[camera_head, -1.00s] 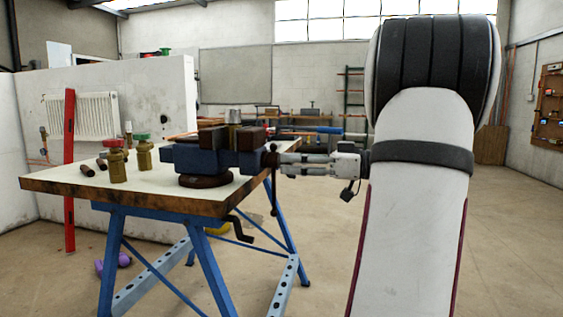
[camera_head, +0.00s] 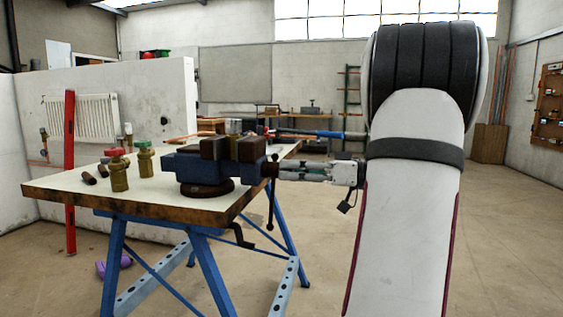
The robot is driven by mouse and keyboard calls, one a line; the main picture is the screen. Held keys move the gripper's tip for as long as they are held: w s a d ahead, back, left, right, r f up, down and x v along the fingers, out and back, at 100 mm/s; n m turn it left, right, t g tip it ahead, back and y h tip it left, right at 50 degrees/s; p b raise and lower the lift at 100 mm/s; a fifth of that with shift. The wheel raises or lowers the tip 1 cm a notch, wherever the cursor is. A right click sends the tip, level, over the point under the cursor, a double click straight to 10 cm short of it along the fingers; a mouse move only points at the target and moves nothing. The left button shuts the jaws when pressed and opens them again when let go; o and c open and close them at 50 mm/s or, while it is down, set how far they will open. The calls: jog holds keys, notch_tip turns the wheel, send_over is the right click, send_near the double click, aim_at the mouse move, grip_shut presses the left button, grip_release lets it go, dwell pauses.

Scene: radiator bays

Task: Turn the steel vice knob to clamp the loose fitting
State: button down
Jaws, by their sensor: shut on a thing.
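The blue vice (camera_head: 205,167) with brown jaws stands near the right edge of the workbench (camera_head: 60,190). A small brass-grey fitting (camera_head: 234,127) shows at the gap between the jaws, its lower part hidden by them. The dark vice knob (camera_head: 269,169) is at the vice's right end, with a thin bar hanging below it. My gripper (camera_head: 278,171) reaches in from the right, level with the knob, and its fingers are shut on it. The fingertips are small and partly merge with the knob.
Two brass valves, one with a red top (camera_head: 118,170) and one with a green top (camera_head: 144,158), stand on the bench left of the vice. Short brown pipe pieces (camera_head: 89,178) lie beside them. A red level (camera_head: 70,170) leans at the left. The floor at right is clear.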

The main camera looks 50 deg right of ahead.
jog(key=m+p, duration=1.1)
jog(key=shift+s+r+p, duration=0.1)
jog(key=shift+r+p, duration=0.05)
jog(key=shift+p, duration=0.15)
jog(key=m+p, duration=1)
jog(key=p, duration=0.1)
jog(key=shift+s, duration=0.1)
jog(key=m+p, duration=0.1)
jog(key=m, duration=0.1)
jog(key=m+p, duration=0.4)
jog(key=shift+d+f+m, duration=0.1)
jog(key=shift+f+m, duration=0.15)
jog(key=shift+m, duration=0.05)
